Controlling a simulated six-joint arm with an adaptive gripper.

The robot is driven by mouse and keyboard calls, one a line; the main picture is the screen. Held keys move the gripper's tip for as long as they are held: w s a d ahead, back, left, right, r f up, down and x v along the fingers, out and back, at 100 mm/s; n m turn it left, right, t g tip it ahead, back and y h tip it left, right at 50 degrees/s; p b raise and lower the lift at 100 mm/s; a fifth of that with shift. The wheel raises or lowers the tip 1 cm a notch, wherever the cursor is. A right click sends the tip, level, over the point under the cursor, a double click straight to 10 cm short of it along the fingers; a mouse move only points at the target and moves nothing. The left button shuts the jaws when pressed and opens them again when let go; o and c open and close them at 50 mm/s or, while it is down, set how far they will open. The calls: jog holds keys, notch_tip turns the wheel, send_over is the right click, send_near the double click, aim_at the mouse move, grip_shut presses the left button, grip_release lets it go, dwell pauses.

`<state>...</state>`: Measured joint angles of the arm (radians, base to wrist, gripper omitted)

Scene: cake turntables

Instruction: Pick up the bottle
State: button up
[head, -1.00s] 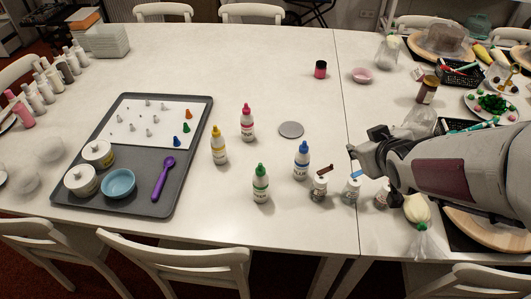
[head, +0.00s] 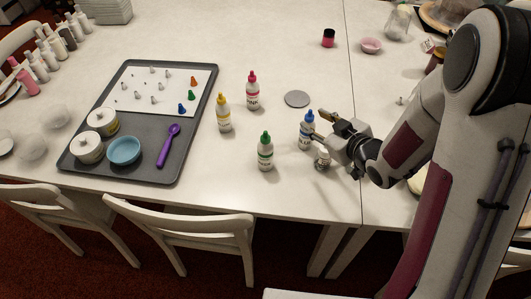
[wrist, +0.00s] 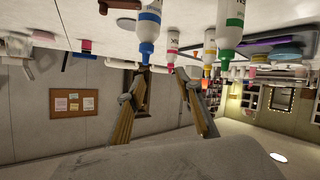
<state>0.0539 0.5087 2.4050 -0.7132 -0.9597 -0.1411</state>
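Several white dropper bottles stand upright on the table: one with a blue cap (head: 307,133), one green (head: 265,153), one yellow (head: 223,115) and one pink (head: 252,92). In the wrist view, which is upside down, the blue-capped bottle (wrist: 150,22) is nearest the fingers and the green-capped bottle (wrist: 231,27) is to the right. My gripper (head: 321,126) is just right of the blue-capped bottle. Its fingers are spread and empty in the wrist view (wrist: 163,85). Whether a finger touches the bottle I cannot tell.
A grey tray (head: 205,95) at left holds jars, a blue bowl (head: 124,151) and a purple spoon (head: 169,146). A grey disc (head: 297,99) lies behind. The table front between tray and green-capped bottle is clear.

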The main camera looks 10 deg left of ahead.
jog(key=s+a+f+y, duration=0.2)
jog(key=a+f+y, duration=0.1)
jog(key=a, duration=0.1)
jog(key=y, duration=0.4)
send_near(268, 138)
jog(key=shift+x, duration=1.6)
jog(key=shift+w+d, duration=0.1)
jog(key=shift+w, duration=0.1)
jog(key=shift+x, duration=1.25)
jog(key=shift+x, duration=2.6)
jog(key=shift+s, duration=0.2)
grip_shut()
